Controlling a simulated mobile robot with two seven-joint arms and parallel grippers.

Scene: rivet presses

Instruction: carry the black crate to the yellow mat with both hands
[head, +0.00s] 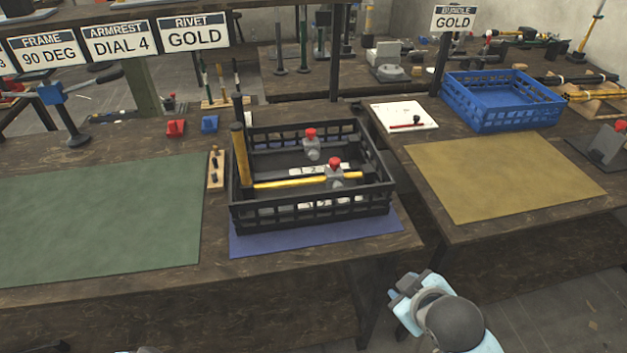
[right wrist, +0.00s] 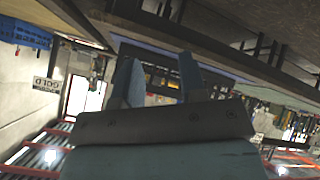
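The black crate (head: 380,201) sits on a blue mat (head: 290,239) on the near table. It holds gold bars, grey parts with red knobs and white numbered pieces. The yellow mat (head: 505,180) lies bare on the table to the right, across a gap. My right gripper (head: 408,286) is below and to the right of the crate, in front of the table edge, and touches nothing. In the right wrist view its two fingers (right wrist: 158,80) stand apart with nothing between them.
A blue crate (head: 478,118) and a white board (head: 404,117) stand behind the yellow mat. A grey item (head: 606,145) is at its right. A green mat (head: 100,215) lies left of the crate. A wooden block (head: 216,167) is close to its left side.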

